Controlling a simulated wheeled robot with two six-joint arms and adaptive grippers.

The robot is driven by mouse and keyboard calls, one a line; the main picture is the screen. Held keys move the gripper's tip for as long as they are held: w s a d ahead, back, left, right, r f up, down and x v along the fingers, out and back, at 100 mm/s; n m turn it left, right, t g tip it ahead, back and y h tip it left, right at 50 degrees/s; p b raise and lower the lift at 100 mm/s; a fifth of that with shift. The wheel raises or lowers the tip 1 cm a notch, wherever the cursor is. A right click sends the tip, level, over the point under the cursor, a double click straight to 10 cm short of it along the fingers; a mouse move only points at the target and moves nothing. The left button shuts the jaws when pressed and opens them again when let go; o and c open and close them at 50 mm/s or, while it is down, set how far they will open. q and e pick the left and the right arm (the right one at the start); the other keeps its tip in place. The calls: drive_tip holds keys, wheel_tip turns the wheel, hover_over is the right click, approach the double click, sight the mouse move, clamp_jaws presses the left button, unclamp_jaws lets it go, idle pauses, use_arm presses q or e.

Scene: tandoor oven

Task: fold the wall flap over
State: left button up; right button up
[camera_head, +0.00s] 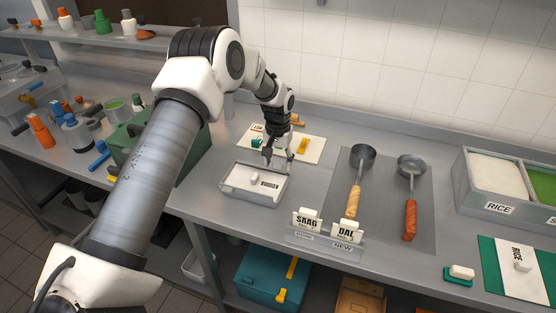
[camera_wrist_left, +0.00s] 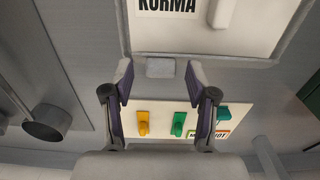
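My left gripper (camera_head: 278,160) is above the back rim of a shallow grey tray (camera_head: 236,192) in the middle of the counter. In the left wrist view my left gripper (camera_wrist_left: 160,76) is open, with its fingers apart. A small grey tab (camera_wrist_left: 160,67) at the edge of the tray (camera_wrist_left: 205,59) appears between the fingertips; I see no clear grip on it. The tray holds a white panel marked KORMA (camera_wrist_left: 165,30) with a white knob. I cannot tell for sure whether the tab is the wall flap. My right gripper is not in view.
A white board (camera_head: 312,150) with yellow and green pieces lies behind the tray. Two ladles (camera_head: 354,198) (camera_head: 410,215) lie on a grey mat to the right. SAAG and DAL cards (camera_head: 307,220) stand in front. A green box (camera_head: 185,160) stands left; a RICE container (camera_head: 490,180) stands far right.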

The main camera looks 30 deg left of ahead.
sight(277, 174)
use_arm(q)
drive_tip(key=shift+s, duration=0.15)
clamp_jaws()
drive_tip(key=shift+s, duration=0.1)
drive_tip(key=shift+s+d+f+t, duration=0.1)
drive_tip(key=shift+s+t, duration=0.1)
drive_tip(key=shift+t, duration=0.5)
drive_tip(key=shift+s+f+t+b, duration=0.15)
drive_tip(key=shift+t+b, duration=0.15)
drive_tip(key=shift+b, duration=0.3)
drive_tip(key=f+t+b, duration=0.1)
drive_tip(key=b, duration=0.6)
drive_tip(key=f+t+y+b, duration=0.1)
drive_tip(key=t+b, duration=0.1)
drive_tip(key=b, duration=0.5)
drive_tip(key=shift+s+d, duration=0.15)
drive_tip(key=shift+s, duration=0.25)
drive_tip(key=t+b, duration=0.1)
drive_tip(key=b, duration=0.6)
drive_tip(key=s+t+y+b, duration=0.1)
drive_tip(key=b, duration=0.6)
drive_tip(key=shift+d+r+t+b, duration=0.1)
drive_tip(key=shift+r+t+b, duration=0.25)
drive_tip(key=shift+t+b, duration=0.05)
drive_tip(key=shift+r, duration=0.25)
